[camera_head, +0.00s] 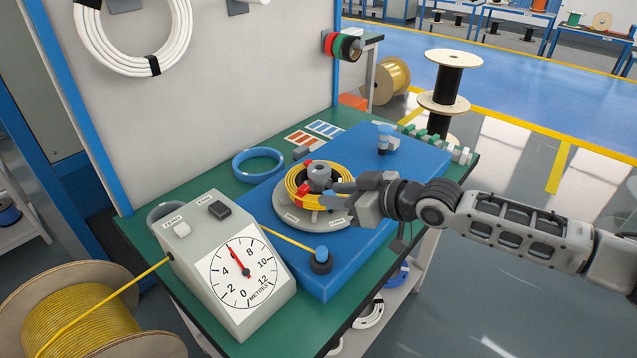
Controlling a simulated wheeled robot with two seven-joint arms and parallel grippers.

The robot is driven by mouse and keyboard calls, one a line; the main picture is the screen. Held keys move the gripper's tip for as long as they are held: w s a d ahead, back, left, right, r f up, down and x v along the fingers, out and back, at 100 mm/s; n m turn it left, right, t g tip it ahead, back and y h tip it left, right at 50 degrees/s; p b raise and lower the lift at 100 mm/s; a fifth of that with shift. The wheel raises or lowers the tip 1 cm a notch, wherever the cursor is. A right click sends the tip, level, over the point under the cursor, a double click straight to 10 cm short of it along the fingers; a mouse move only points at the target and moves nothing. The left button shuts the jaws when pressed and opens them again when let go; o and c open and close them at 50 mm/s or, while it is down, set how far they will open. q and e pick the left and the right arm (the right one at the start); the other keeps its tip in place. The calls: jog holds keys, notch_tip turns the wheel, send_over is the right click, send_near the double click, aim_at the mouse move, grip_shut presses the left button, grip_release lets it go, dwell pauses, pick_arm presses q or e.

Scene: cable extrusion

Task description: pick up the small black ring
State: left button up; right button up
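A small black ring (351,48), perhaps a tape roll, hangs at the right edge of the grey back board, beside a green ring (339,46) and a red ring (329,43). My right gripper (339,193) reaches in from the right, low over the blue plate, well apart from these rings. Its fingers point left at the right side of a yellow cable coil (295,184) on a grey turntable (308,217). The fingers overlap the coil's edge in the picture; I cannot tell whether they touch or grip it. My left gripper is not in view.
The blue plate (365,170) lies on a green bench top (228,185). A metre counter (235,265) and a blue ring (258,163) stand left of the turntable. A roller with a blue top (321,260) guides yellow cable. A white coil hangs on the board (250,80).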

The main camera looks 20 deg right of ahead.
aim_at(306, 189)
jog(key=x, duration=0.6)
jog(key=shift+w+a+r+p, duration=0.25)
jog(key=shift+a+p, duration=0.05)
jog(key=shift+a, duration=0.05)
jog(key=shift+r, duration=0.1)
grip_shut()
